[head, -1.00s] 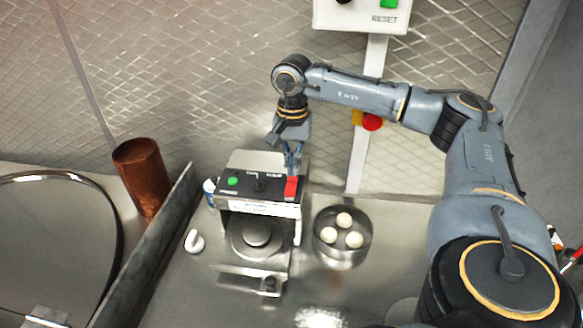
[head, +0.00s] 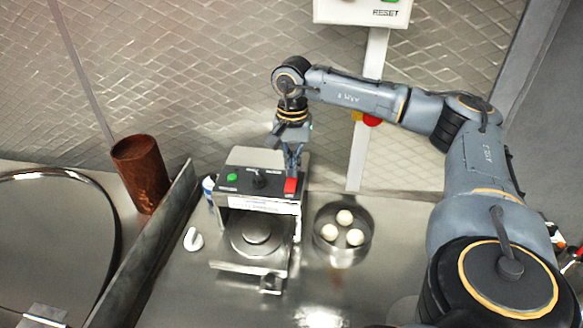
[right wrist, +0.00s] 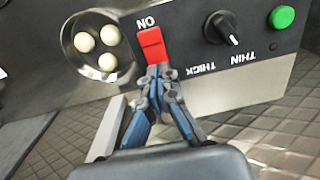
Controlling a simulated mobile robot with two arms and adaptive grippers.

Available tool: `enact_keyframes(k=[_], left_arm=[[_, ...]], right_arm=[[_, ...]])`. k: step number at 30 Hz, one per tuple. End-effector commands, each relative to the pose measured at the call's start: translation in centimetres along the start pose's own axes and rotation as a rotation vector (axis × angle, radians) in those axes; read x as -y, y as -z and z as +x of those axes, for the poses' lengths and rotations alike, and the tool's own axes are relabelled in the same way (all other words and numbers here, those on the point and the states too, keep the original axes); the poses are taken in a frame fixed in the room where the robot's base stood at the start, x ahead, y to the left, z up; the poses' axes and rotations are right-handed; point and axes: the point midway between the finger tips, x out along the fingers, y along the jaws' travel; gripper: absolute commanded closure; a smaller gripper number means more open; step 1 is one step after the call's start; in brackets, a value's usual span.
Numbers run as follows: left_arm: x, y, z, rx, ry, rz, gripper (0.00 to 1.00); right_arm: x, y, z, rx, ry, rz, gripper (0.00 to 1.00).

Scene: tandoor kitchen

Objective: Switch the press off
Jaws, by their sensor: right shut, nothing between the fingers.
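The press (head: 262,205) stands on the steel counter with a dark control panel on top. Its red rocker switch (head: 290,185) is at the panel's right end. In the right wrist view the red switch (right wrist: 151,45) shows beside the upside-down word ON. My right gripper (head: 294,169) is shut and empty, pointing down at the switch. In the right wrist view its closed fingertips (right wrist: 158,70) are at the switch's lower edge, touching it or very close; I cannot tell which. My left gripper is not in view.
A round dial (right wrist: 221,28) and a green button (right wrist: 282,17) share the panel. A steel bowl with dough balls (head: 342,257) stands right of the press. A copper cup (head: 140,172) and a metal divider (head: 158,250) are left. A post (head: 366,130) rises behind.

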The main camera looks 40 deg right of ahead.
Motion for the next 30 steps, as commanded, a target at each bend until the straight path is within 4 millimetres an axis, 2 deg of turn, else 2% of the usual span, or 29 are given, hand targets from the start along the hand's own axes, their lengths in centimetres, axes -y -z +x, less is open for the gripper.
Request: enact_keyframes(k=[9, 14, 30], left_arm=[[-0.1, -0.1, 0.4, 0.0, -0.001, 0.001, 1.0], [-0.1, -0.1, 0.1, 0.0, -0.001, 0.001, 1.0], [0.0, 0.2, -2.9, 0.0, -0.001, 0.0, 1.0]], right_arm=[[0.0, 0.0, 0.6, 0.0, 0.0, 0.0, 1.0], [0.0, 0.0, 0.2, 0.0, 0.0, 0.0, 1.0], [0.0, 0.0, -4.0, 0.0, 0.0, 0.0, 1.0]])
